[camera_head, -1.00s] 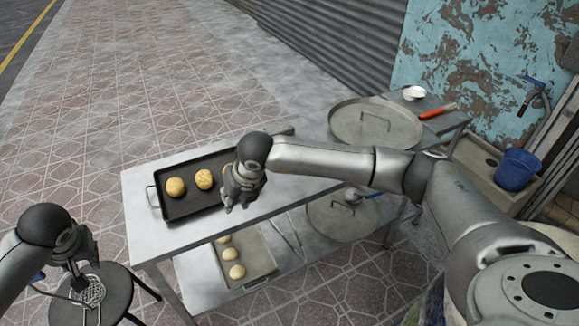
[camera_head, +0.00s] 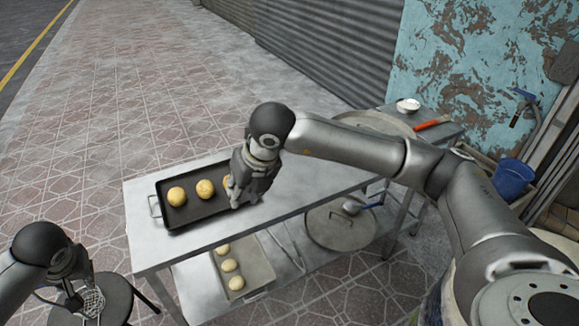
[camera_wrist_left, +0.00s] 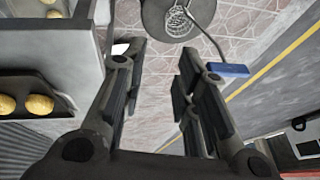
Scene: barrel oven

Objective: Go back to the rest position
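My left gripper (camera_head: 76,298) is at the lower left of the head view, above a dark round stool (camera_head: 115,300). The left wrist view shows its fingers (camera_wrist_left: 155,75) spread with nothing between them. A wire skimmer (camera_head: 93,302) lies on the stool; its blue handle (camera_wrist_left: 228,70) shows beside a left fingertip. My right gripper (camera_head: 245,203) hangs over the right end of a black tray (camera_head: 190,211). Its fingers look apart, with nothing seen between them. Dough balls (camera_head: 205,188) sit on the tray, one partly hidden behind this gripper.
The tray lies on a metal table (camera_head: 300,190). A lower shelf holds another tray (camera_head: 262,268) with dough balls and a round lid (camera_head: 340,232). Behind are a large lid (camera_head: 375,122), a white bowl (camera_head: 408,105), a red-handled tool (camera_head: 432,123) and a blue bucket (camera_head: 512,178). The pavement at left is clear.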

